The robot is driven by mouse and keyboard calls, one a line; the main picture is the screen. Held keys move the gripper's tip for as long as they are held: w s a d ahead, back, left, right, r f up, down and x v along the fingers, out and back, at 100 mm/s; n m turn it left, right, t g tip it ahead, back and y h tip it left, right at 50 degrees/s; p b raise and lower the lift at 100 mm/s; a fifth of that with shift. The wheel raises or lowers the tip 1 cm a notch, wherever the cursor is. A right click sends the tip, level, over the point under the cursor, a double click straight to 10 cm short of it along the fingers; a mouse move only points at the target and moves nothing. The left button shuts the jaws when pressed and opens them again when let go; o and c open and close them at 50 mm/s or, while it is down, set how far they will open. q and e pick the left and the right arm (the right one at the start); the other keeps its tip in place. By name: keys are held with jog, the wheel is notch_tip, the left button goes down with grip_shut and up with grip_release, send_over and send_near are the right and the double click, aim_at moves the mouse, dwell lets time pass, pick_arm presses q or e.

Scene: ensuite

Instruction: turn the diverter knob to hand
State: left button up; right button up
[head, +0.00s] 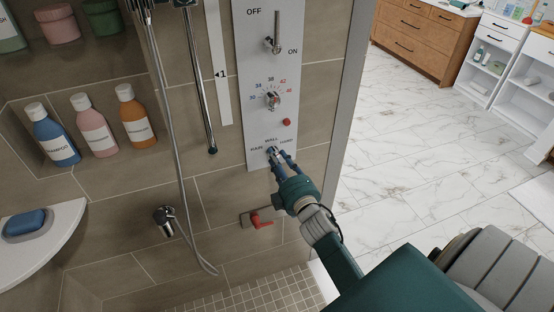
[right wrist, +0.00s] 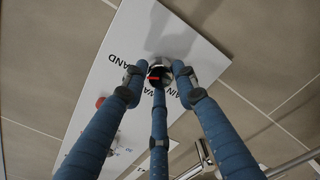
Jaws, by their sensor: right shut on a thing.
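The diverter knob (head: 271,150) is small and round, low on the pale control panel (head: 260,75). The labels RAIN, WALL and HAND stand around it, with HAND on the right in the head view. My right gripper (head: 273,154) reaches it from the lower right, its blue fingers shut around the knob. In the right wrist view the knob (right wrist: 158,70) is dark and shiny with a red mark, between the three fingertips (right wrist: 160,78) of my gripper. The fingers partly hide it, and I cannot tell exactly which label the mark faces. My left gripper is not in view.
Above the knob are a red button (head: 287,122), a temperature dial (head: 273,100) and an ON/OFF lever (head: 276,46). A shower hose (head: 174,150) hangs to the left. Below are a chrome fitting (head: 166,217) and a red-handled valve (head: 262,220). Open marble floor (head: 430,150) lies right.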

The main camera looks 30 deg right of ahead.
jog(key=shift+d, duration=0.2)
jog(key=o, duration=1.1)
jog(key=shift+d, duration=0.1)
jog(key=shift+o, duration=0.2)
jog(key=v, duration=1.2)
